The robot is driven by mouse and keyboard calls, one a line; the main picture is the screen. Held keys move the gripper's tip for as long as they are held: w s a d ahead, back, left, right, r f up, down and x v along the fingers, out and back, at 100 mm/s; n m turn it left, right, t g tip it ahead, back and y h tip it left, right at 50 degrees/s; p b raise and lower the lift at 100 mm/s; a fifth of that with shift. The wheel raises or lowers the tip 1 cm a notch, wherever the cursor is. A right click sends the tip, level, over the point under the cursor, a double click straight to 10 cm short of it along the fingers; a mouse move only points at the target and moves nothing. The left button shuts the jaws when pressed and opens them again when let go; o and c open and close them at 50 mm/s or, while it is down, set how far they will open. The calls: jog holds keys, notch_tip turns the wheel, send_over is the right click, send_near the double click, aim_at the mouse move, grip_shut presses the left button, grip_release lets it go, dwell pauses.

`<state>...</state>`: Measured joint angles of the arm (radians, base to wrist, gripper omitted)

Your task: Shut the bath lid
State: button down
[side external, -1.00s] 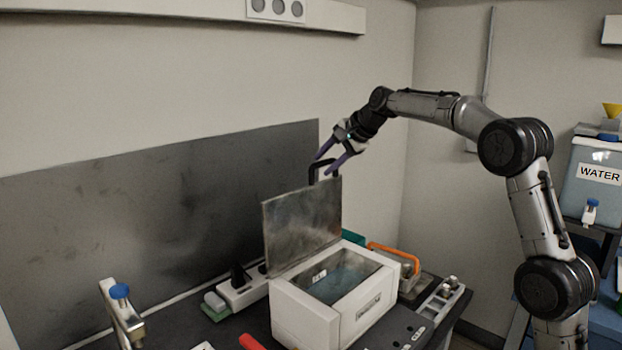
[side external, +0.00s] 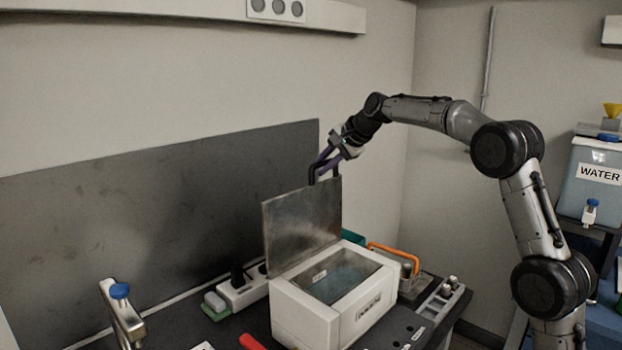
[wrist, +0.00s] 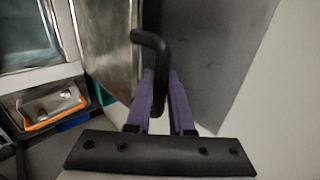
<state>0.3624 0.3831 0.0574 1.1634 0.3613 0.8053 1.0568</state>
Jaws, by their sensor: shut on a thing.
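The white bath (side external: 335,316) stands on the dark bench with its opening uncovered and bluish liquid inside. Its grey metal lid (side external: 302,226) stands upright along the bath's back edge, open. A black bent handle (side external: 311,176) sticks out near the lid's top right corner. My gripper (side external: 326,166) is at the handle, with its purple fingers closed on it. In the wrist view the two purple fingers (wrist: 160,98) are on either side of the black handle (wrist: 151,45), and the lid (wrist: 108,45) is just left of it.
A power strip (side external: 241,290) lies left of the bath. A container with an orange rim (side external: 393,251) and a tray of small parts (side external: 441,304) are at its right. A dark panel (side external: 150,220) leans on the wall behind. A metal tap with a blue cap (side external: 120,291) is at front left.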

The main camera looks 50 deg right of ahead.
jog(key=shift+s, duration=1.65)
jog(key=s, duration=0.3)
jog(key=shift+s+f, duration=0.2)
jog(key=shift+f, duration=0.2)
jog(key=shift+s, duration=0.1)
jog(key=shift+s+f, duration=0.3)
jog(key=shift+s, duration=0.45)
jog(key=shift+s+f, duration=0.25)
jog(key=shift+s, duration=0.5)
jog(key=shift+s+f, duration=0.35)
jog(key=shift+s, duration=0.45)
jog(key=shift+s+f, duration=0.35)
jog(key=shift+s, duration=0.4)
